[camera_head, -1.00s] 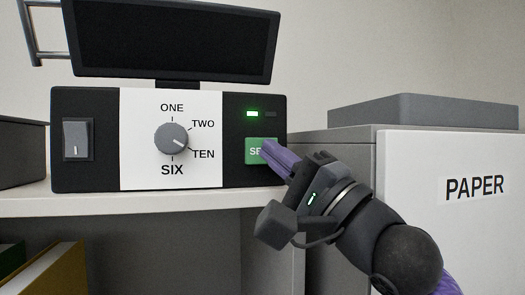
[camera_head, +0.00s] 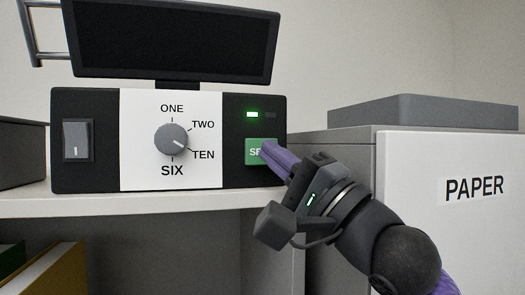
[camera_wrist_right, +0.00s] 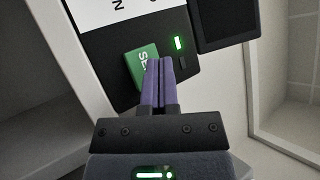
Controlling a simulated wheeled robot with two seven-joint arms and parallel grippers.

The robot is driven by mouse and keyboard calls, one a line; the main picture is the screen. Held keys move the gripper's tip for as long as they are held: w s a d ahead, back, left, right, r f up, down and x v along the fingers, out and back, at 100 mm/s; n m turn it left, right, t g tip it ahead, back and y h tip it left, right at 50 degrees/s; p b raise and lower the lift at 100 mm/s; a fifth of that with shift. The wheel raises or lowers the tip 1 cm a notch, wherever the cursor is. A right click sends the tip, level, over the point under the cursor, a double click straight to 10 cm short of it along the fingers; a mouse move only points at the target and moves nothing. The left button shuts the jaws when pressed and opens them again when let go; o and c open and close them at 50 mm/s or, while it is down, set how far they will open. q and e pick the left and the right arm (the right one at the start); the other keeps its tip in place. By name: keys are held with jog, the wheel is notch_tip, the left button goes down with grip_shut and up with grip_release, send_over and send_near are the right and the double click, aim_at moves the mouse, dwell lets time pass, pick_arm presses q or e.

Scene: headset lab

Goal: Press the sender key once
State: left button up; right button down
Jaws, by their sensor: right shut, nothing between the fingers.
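The sender key is a green square key (camera_head: 254,152) with white letters starting "SE", on the right black panel of the control box (camera_head: 237,174). My right gripper (camera_head: 266,149) is shut and empty, its purple fingertips over the right part of the key and hiding the rest of its lettering. In the right wrist view, the fingertips (camera_wrist_right: 157,64) lie over the edge of the green key (camera_wrist_right: 139,62). I cannot tell for certain whether they touch it. A green lamp (camera_head: 252,114) above the key is lit; the lamp beside it is dark. My left gripper is not in view.
The box has a dial (camera_head: 171,139) pointing near TEN and a rocker switch (camera_head: 77,140). A dark screen (camera_head: 175,40) stands above it. The box sits on a white shelf (camera_head: 130,205). A cabinet marked PAPER (camera_head: 450,230) stands to the right.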

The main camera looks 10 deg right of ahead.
jog(key=shift+w, duration=0.35)
jog(key=shift+w+p, duration=0.1)
jog(key=shift+p, duration=0.2)
jog(key=shift+w+a+p, duration=0.15)
jog(key=shift+w+p, duration=0.05)
jog(key=shift+p, duration=0.1)
dwell(1.1)
jog(key=shift+s+f, duration=0.15)
jog(key=shift+s, duration=0.1)
jog(key=shift+s+d, duration=0.15)
jog(key=shift+d, duration=0.1)
